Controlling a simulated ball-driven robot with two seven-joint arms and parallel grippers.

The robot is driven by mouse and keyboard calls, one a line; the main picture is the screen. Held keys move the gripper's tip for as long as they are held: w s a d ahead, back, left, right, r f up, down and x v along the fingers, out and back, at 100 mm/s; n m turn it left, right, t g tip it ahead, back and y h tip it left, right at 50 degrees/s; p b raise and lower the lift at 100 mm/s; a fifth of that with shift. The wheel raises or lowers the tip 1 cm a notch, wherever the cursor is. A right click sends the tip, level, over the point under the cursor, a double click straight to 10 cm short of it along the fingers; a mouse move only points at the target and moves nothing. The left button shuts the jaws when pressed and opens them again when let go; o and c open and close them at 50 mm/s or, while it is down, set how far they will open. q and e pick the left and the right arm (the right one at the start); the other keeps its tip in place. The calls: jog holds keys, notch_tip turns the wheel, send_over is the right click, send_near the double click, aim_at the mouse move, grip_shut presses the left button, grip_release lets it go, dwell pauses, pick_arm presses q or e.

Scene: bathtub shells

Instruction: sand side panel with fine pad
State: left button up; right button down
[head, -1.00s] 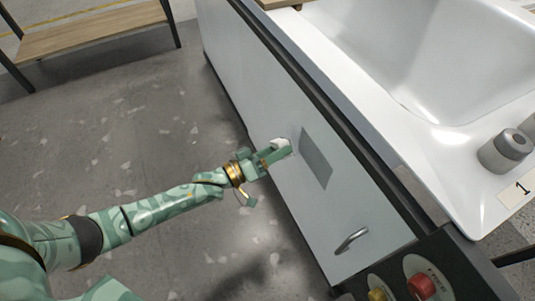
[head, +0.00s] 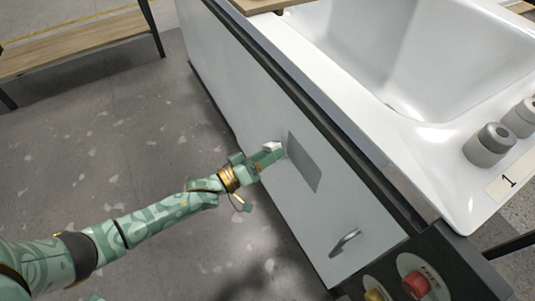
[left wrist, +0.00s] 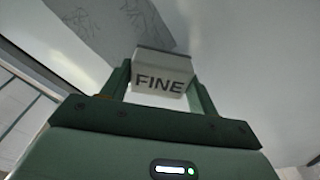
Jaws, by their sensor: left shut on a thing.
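The side panel (head: 232,88) is the long white face below the bathtub's rim, with a grey rectangular patch (head: 305,163) on it. My left gripper (head: 270,154) is at the left edge of this patch. In the left wrist view my left gripper (left wrist: 160,95) is shut on a pale block marked FINE, the fine pad (left wrist: 161,72). The grey patch (left wrist: 115,22) shows there with scratch-like lines, just beyond the pad. I cannot tell whether the pad touches the panel. My right gripper is not in view.
A metal handle (head: 345,241) sticks out of the panel low right of the patch. A dark control box with a red button (head: 416,285) stands at the bottom right. Grey cylinders (head: 490,145) stand on the tub rim. A wooden bench (head: 80,45) is at the upper left; the floor between is clear.

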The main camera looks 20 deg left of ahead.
pick_arm(q)
jog(key=shift+x, duration=0.8)
jog(key=shift+d, duration=0.1)
